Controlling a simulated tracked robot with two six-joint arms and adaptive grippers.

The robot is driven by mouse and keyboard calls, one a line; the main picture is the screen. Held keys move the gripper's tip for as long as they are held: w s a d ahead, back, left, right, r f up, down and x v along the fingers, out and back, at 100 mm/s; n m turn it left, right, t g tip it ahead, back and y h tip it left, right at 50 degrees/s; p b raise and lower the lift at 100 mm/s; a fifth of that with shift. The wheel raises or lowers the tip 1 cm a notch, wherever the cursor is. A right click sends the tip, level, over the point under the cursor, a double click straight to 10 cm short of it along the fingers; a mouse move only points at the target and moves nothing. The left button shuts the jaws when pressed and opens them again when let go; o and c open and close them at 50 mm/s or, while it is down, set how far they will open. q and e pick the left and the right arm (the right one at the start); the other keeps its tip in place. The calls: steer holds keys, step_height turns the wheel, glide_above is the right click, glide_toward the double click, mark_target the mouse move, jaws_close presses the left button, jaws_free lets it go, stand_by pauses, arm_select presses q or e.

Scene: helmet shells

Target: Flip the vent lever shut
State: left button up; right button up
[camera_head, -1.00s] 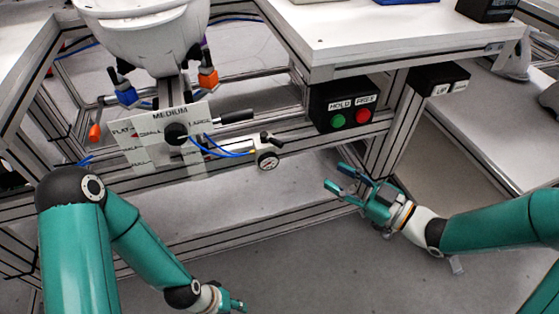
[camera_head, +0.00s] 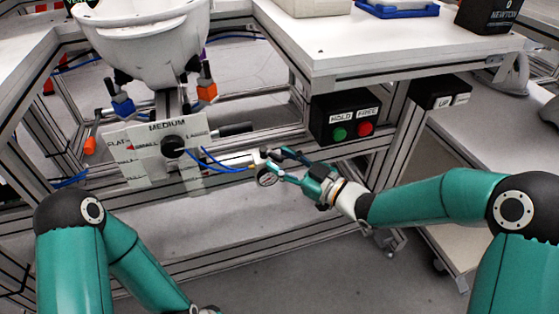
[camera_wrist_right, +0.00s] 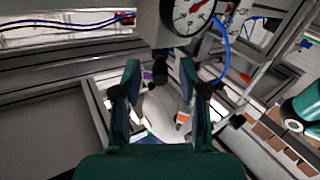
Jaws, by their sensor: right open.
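The vent lever (camera_head: 262,153) is a small black part at the right end of the pale valve body, next to a round pressure gauge (camera_head: 267,178). My right gripper (camera_head: 281,165) is open, its fingers reaching left to either side of the valve end. In the right wrist view, the gripper (camera_wrist_right: 168,78) has a black part, likely the lever (camera_wrist_right: 160,68), between its fingertips, below the gauge (camera_wrist_right: 190,14). I cannot tell whether a finger touches it. The lever's exact angle is hard to make out.
A panel marked MEDIUM (camera_head: 128,137) with a black knob (camera_head: 173,146) stands left of the valve, with blue hoses between. A HOLD/FREE button box (camera_head: 345,117) hangs above right. A white helmet shell (camera_head: 145,38) sits above the panel. Aluminium rails run behind the gripper.

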steer(key=shift+w+a, duration=0.35)
steer(key=shift+a, duration=0.15)
jaws_close()
steer(key=t+h+b, duration=0.1)
steer(key=b, duration=0.1)
steer(key=m+t+h+b, duration=0.1)
steer(key=b, duration=0.2)
steer(key=shift+s+a+f+m, duration=0.1)
steer(key=shift+s+a+m, duration=0.1)
steer(key=shift+s+m, duration=0.1)
jaws_free()
